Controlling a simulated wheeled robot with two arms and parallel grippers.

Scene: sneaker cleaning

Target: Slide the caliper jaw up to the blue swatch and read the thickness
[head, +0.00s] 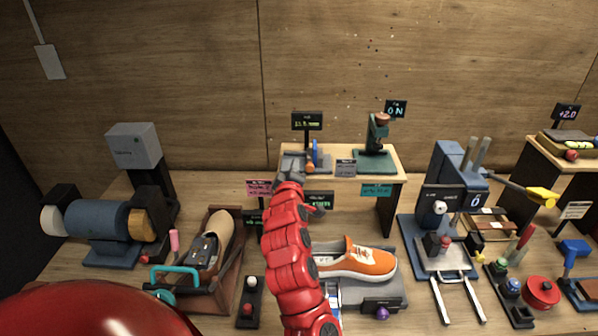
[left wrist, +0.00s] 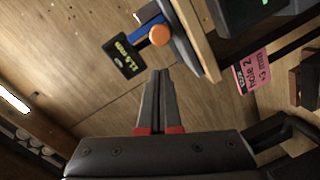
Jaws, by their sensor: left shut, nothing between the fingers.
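The caliper (head: 320,163) stands on a small raised shelf at the back middle, partly hidden by my left gripper in the head view. A blue upright piece, likely the blue swatch (head: 315,149), stands on it, with an orange knob (head: 310,168) close by. The knob also shows in the left wrist view (left wrist: 158,36). A black readout (head: 307,121) stands behind; in the left wrist view (left wrist: 125,56) it seems to read 11.5 mm. My left gripper (head: 291,155) is shut and empty at the shelf's left end; its fingertips (left wrist: 159,72) appear apart from the knob. My right gripper is out of view.
A green press-like device (head: 375,140) shares the shelf (head: 398,165). An orange sneaker (head: 362,262) lies below, right of my arm. A blue grinder (head: 97,218) and a brown shoe (head: 221,240) are left. A pink sign (left wrist: 250,72) hangs at the shelf front.

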